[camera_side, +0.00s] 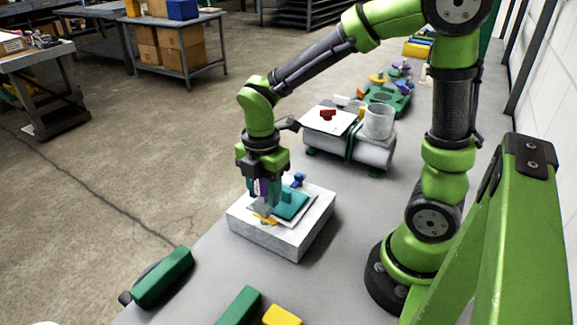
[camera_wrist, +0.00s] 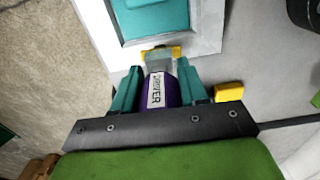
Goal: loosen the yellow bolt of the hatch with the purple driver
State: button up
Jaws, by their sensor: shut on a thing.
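My gripper (camera_wrist: 162,95) is shut on the purple driver (camera_wrist: 172,92), whose white label reads "DRIVER" in the wrist view. The driver's grey head (camera_wrist: 157,64) is at the yellow bolt (camera_wrist: 175,52), overlapping its middle in the wrist view. Whether it is fully seated cannot be told. The yellow bolt (camera_side: 264,219) is at the near edge of the teal hatch (camera_side: 291,204), which lies on a white block (camera_side: 300,238). In the side view my gripper (camera_side: 262,200) is above that edge and the driver is mostly hidden. A blue bolt (camera_side: 298,179) is at the hatch's far side.
Green blocks (camera_side: 163,278) and a yellow block (camera_side: 282,315) lie near the front of the bench. A grey duct (camera_side: 360,150) with a white sheet and a cup (camera_side: 379,122) stands behind the hatch block. Bare bench (camera_side: 345,260) lies to the right of the block.

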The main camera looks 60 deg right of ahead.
jog(key=shift+r, duration=1.85)
